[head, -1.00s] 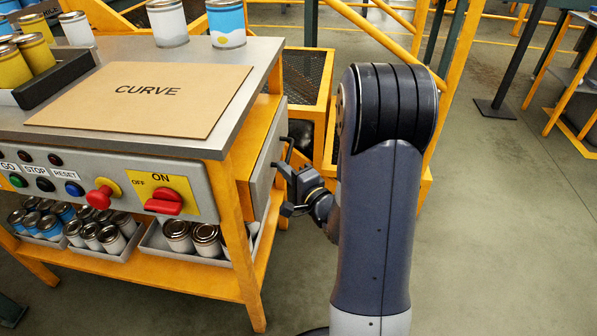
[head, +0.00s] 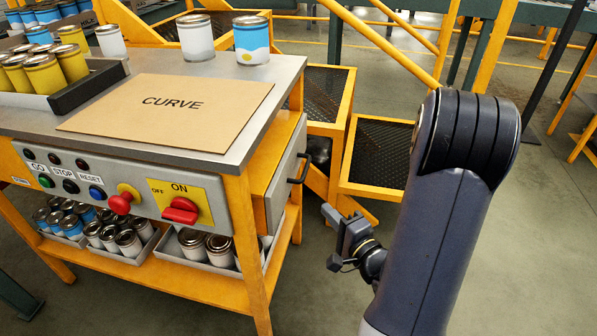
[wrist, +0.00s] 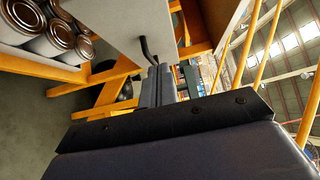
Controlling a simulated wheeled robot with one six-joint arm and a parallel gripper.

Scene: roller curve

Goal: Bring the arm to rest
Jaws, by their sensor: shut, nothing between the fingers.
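My arm (head: 440,230) stands at the right of the head view, bent at its dark elbow. My gripper (head: 328,238) hangs low beside the right end of the workbench, apart from it, over open floor. It is shut and empty. In the wrist view my gripper (wrist: 158,72) points toward the bench end, where the black drawer handle (wrist: 149,50) shows behind it. The drawer handle (head: 300,168) is on the bench's right side in the head view, above and left of my gripper.
The workbench (head: 285,85) carries a CURVE board (head: 170,112), cans and a red rotary switch (head: 180,210). Cans (head: 222,250) stand on its lower shelf. Yellow-framed steps (head: 375,150) stand behind my gripper. Grey floor (head: 560,240) at the right is clear.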

